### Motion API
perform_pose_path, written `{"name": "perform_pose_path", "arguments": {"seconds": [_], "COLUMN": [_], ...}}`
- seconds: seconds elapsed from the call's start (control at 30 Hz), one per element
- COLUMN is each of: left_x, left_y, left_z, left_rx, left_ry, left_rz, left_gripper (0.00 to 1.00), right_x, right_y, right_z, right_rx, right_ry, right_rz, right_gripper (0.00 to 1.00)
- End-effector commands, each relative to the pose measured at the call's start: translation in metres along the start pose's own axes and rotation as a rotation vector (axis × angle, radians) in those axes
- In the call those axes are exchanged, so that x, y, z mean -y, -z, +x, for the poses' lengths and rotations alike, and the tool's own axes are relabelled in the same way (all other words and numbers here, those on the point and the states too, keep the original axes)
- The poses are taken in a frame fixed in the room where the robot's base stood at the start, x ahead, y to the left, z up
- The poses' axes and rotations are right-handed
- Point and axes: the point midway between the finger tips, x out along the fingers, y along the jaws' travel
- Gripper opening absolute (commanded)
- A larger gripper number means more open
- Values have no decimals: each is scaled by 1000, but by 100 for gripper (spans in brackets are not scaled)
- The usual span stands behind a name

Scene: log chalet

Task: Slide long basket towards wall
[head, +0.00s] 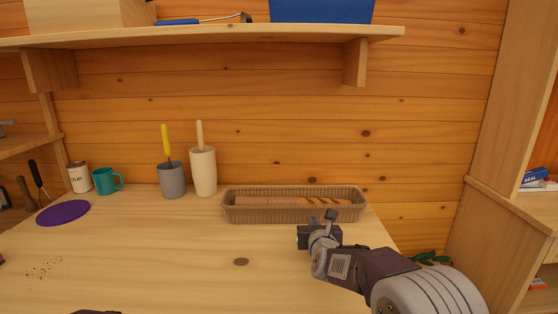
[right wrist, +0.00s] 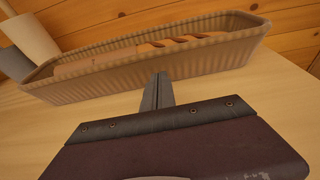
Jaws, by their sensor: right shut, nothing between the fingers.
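The long basket (head: 270,215) is a tan woven tray on the wooden counter, close to the log wall, with a baguette (head: 300,200) lying in it. My right gripper (head: 330,216) is shut and empty, in front of the basket's right half. In the right wrist view the shut fingers (right wrist: 160,84) point at the front side of the basket (right wrist: 130,82). I cannot tell whether the fingertips touch it. My left gripper is not clearly in view; only a dark piece shows at the bottom edge of the head view.
Left of the basket stand a cream holder (head: 203,173) and a grey holder (head: 172,181), each with a handle sticking out. A teal mug (head: 106,181), a can (head: 79,178) and a purple disc (head: 63,213) are further left. A shelf (head: 220,37) hangs above. The front counter is mostly clear.

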Motion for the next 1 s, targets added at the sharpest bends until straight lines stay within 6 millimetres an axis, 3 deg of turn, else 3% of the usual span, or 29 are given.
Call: {"name": "perform_pose_path", "arguments": {"seconds": [0.17,0.53,1.0], "left_x": [0,0,0], "left_y": [-1,-1,0], "left_z": [10,8,2], "left_rx": [0,0,0], "left_ry": [0,0,0], "left_rz": [0,0,0], "left_gripper": [74,74,74], "right_x": [0,0,-3], "right_y": [7,5,-3], "right_z": [8,10,37], "right_rx": [0,0,0], "right_ry": [0,0,1], "right_rz": [0,0,-1], "right_gripper": [0,0,0]}}
